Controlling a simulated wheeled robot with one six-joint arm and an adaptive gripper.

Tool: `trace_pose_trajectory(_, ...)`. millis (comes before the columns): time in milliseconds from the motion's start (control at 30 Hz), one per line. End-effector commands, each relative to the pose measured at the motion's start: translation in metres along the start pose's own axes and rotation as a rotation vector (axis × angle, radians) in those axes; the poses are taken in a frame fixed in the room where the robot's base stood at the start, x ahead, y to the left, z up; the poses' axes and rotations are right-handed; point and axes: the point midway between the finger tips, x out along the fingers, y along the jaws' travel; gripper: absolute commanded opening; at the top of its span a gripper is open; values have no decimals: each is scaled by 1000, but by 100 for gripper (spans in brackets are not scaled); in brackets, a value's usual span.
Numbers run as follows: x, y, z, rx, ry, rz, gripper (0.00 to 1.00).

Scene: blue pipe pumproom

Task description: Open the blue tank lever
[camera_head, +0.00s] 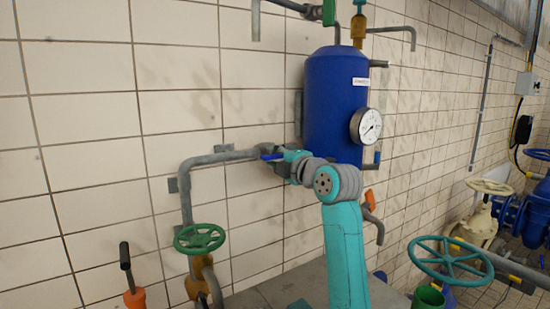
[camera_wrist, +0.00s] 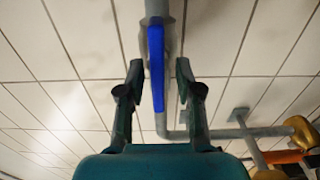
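The blue tank (camera_head: 332,95) hangs on the tiled wall in the head view, with a round white gauge on its front. The blue lever (camera_head: 271,156) sits on the grey pipe left of the tank, beside my gripper (camera_head: 280,165). In the wrist view the lever (camera_wrist: 156,65) is a long blue bar lying along the pipe. My gripper (camera_wrist: 159,72) is open, with one finger on each side of the lever. Gaps show between the lever and both fingers. My arm hides the lower part of the tank.
The grey pipe (camera_head: 185,195) bends down along the wall to a green handwheel (camera_head: 199,238). A teal handwheel (camera_head: 450,261) and a cream valve (camera_head: 485,208) stand at the lower right.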

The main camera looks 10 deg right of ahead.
Motion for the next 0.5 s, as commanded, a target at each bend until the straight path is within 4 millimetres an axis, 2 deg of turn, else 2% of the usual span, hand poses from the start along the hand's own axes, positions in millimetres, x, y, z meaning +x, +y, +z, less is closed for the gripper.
trace_pose_trajectory(333,-4,1,0,0,-1,3,38)
trace_pose_trajectory(500,-24,1,1,-2,-3,4,38)
